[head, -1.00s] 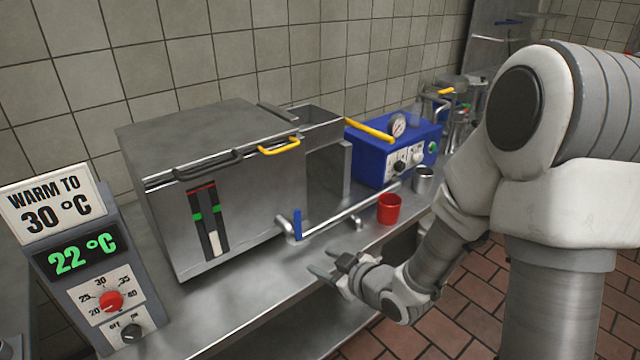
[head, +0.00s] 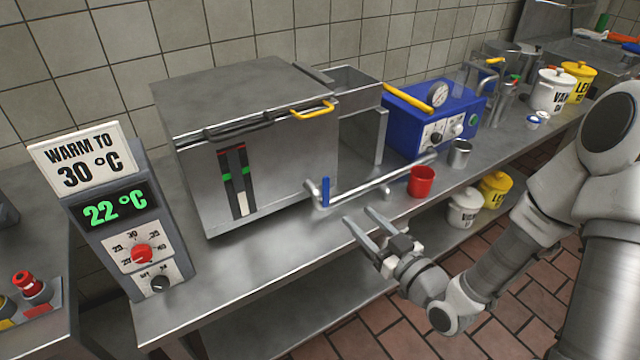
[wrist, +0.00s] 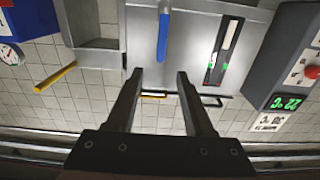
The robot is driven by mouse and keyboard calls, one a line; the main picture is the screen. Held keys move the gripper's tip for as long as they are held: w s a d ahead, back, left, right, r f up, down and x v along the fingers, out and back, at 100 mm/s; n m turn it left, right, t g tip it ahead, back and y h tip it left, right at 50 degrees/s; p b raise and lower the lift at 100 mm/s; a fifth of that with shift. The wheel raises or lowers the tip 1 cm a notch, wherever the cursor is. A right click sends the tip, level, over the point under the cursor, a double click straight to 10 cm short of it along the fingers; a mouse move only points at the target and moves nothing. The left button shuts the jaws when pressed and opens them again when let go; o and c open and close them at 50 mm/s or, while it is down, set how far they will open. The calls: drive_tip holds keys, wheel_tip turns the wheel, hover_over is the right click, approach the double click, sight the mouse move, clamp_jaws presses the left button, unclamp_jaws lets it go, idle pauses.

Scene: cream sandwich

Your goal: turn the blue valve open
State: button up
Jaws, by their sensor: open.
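The blue valve handle (head: 326,191) stands upright on a steel pipe fitting at the lower front of the steel tank (head: 275,188). In the wrist view the blue handle (wrist: 163,37) lies beyond the fingertips, roughly in line with the gap between them. My gripper (head: 358,215) is open and empty, in front of the tank and to the right of the handle in the head view. Both fingers also show in the wrist view (wrist: 160,73), apart from the handle. A long steel pipe (head: 385,182) runs right from the fitting.
A red cup (head: 421,182) and a metal cup (head: 460,153) stand by the pipe's right end. A blue box with a gauge (head: 437,120) is behind them. A control panel (head: 128,215) reading 22 °C stands left. The counter's front strip (head: 250,265) is clear.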

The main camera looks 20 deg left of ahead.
sight(325, 184)
drive_tip(key=b, duration=0.2)
drive_tip(key=a+b, duration=0.1)
drive_tip(key=b, duration=0.1)
drive_tip(key=shift+w+f+b, duration=0.25)
drive_tip(key=shift+w+b, duration=0.05)
drive_tip(key=shift+w, duration=0.1)
drive_tip(key=b, duration=0.2)
drive_tip(key=shift+a+b, duration=0.3)
drive_tip(key=shift+b, duration=0.1)
drive_tip(key=b+x, duration=0.1)
drive_tip(key=x, duration=0.6)
drive_tip(key=b+x, duration=0.1)
drive_tip(key=x, duration=0.6)
drive_tip(key=shift+w+a+r, duration=0.2)
drive_tip(key=shift+w+r, duration=0.05)
clamp_jaws()
